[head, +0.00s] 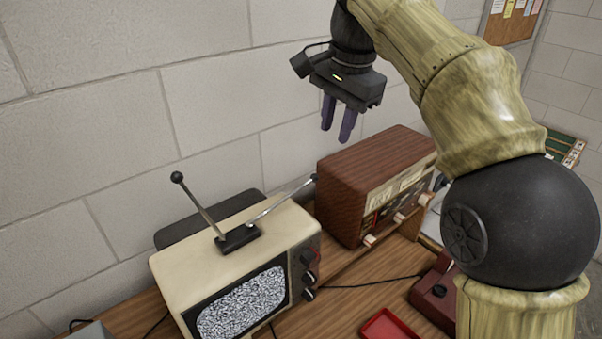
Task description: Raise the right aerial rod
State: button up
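A cream television (215,262) stands on the wooden bench, with static on its screen (243,301). A black aerial base (238,238) sits on its top. The right aerial rod (280,203) leans low to the right and ends in a dark tip near the radio's left side. The left aerial rod (199,205) stands steeper, tilted left, with a round black tip. My gripper (338,126) hangs above and to the right of the right rod, apart from it, fingers pointing down. A narrow gap shows between its two purple fingers, and nothing is seen between them.
A brown wooden radio (372,178) stands right of the television, below my gripper. A red tray (388,327) and a dark red device (435,292) lie at the front right. A block wall (110,120) closes off the back. The air above the television is clear.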

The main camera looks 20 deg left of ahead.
aim_at(300, 187)
jog(key=s+a+r, duration=0.2)
jog(key=s+r, duration=0.1)
jog(key=r, duration=0.1)
jog(key=shift+s+a+r+m, duration=0.3)
jog(key=shift+s+r, duration=0.05)
jog(key=shift+r, duration=0.05)
jog(key=shift+w, duration=0.1)
jog(key=shift+f, duration=0.15)
jog(key=a+f, duration=0.1)
jog(key=f, duration=0.4)
jog(key=w+a+f+b, duration=0.1)
jog(key=f, duration=0.5)
jog(key=a+f+b, duration=0.1)
jog(key=f, duration=0.5)
jog(key=shift+w, duration=0.15)
jog(key=shift+c, duration=0.2)
grip_shut()
